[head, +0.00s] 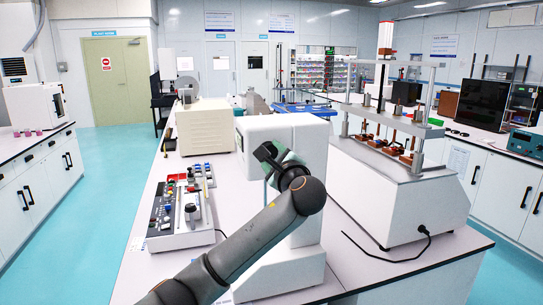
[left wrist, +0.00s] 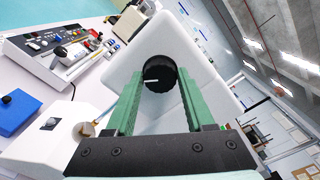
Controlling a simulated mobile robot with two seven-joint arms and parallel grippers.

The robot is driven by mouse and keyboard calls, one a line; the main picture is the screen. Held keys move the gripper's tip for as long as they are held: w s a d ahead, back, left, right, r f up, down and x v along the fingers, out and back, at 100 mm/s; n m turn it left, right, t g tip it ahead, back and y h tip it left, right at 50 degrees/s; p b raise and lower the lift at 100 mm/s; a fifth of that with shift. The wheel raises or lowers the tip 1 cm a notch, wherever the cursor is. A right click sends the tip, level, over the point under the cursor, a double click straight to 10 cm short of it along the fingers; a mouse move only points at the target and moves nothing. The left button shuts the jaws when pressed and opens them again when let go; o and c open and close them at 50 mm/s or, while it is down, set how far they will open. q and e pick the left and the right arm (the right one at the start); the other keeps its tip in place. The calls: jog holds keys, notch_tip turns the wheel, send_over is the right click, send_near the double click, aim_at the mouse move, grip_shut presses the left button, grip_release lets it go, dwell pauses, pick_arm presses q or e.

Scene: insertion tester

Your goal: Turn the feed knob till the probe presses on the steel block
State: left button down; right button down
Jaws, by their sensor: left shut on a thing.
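A white tester housing (head: 309,140) stands on the bench, and its white body also fills the middle of the left wrist view (left wrist: 215,120). The black round feed knob (left wrist: 160,78) with a white pointer line is on its face. The line lies roughly level in that view. My left gripper (head: 268,158) is at the housing. Its green fingers (left wrist: 158,90) lie on either side of the knob and are shut on it. A small brass-coloured tip (left wrist: 87,130) shows left of the fingers; I cannot tell whether it is the probe. I cannot make out the steel block. My right gripper is not in view.
A control panel (head: 180,215) with knobs and levers lies left of the housing. A cream box (head: 205,127) stands behind. A large white rig (head: 400,185) with a metal frame is at the right, with a black cable on the bench. A blue block (left wrist: 18,112) shows at the wrist view's left.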

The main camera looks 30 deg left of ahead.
pick_arm(q)
jog(key=shift+f+m, duration=0.1)
jog(key=shift+m, duration=0.2)
jog(key=shift+c, duration=1.3)
grip_release()
jog(key=b+v, duration=0.2)
jog(key=v, duration=1)
jog(key=shift+s+d+b, duration=0.2)
jog(key=shift+s+b, duration=0.05)
jog(key=shift+b, duration=0.05)
